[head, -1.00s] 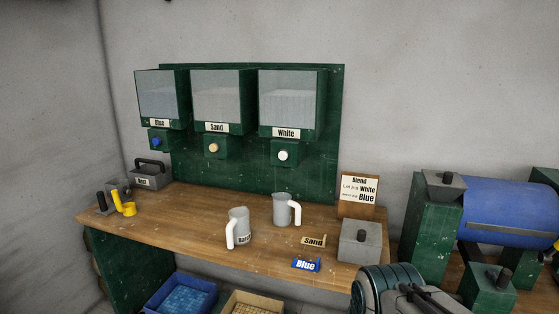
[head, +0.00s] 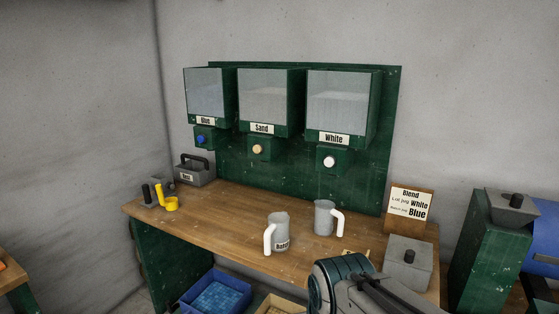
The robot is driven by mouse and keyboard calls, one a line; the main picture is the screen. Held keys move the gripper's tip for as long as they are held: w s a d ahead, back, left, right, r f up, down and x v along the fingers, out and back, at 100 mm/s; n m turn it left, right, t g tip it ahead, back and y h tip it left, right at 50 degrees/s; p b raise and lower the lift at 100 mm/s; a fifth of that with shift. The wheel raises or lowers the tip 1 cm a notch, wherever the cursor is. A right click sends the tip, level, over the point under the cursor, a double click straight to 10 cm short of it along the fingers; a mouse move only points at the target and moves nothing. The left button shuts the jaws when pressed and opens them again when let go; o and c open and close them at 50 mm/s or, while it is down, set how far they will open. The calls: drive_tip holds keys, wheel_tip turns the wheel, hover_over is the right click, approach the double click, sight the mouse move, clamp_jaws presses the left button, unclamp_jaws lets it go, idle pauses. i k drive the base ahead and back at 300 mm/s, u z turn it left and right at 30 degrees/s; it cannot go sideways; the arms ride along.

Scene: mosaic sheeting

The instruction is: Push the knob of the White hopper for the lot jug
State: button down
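The White hopper (head: 342,102) is the rightmost of three hoppers on a green wall board. Its round white knob (head: 329,162) sits on the green block below its label. A grey jug with a white handle (head: 324,217) stands upright on the bench below and left of that knob; no label shows on it. A second grey jug (head: 279,231), labelled something like "Batch", stands to its left. A card (head: 411,204) reads "Blend", lot jug White, and a second line ending in Blue. Part of my arm shows at the bottom right, far from the knob; I cannot make out my gripper's fingers.
The Blue hopper (head: 206,93) and Sand hopper (head: 266,97) hang to the left. A grey box with a black knob (head: 407,262) stands at the bench's right. Yellow and black items (head: 168,203) and a grey caddy (head: 194,172) are at the left.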

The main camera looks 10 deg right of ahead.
sight(328, 162)
drive_tip(key=u, duration=0.2)
drive_tip(key=i, duration=0.9)
drive_tip(key=z, duration=0.4)
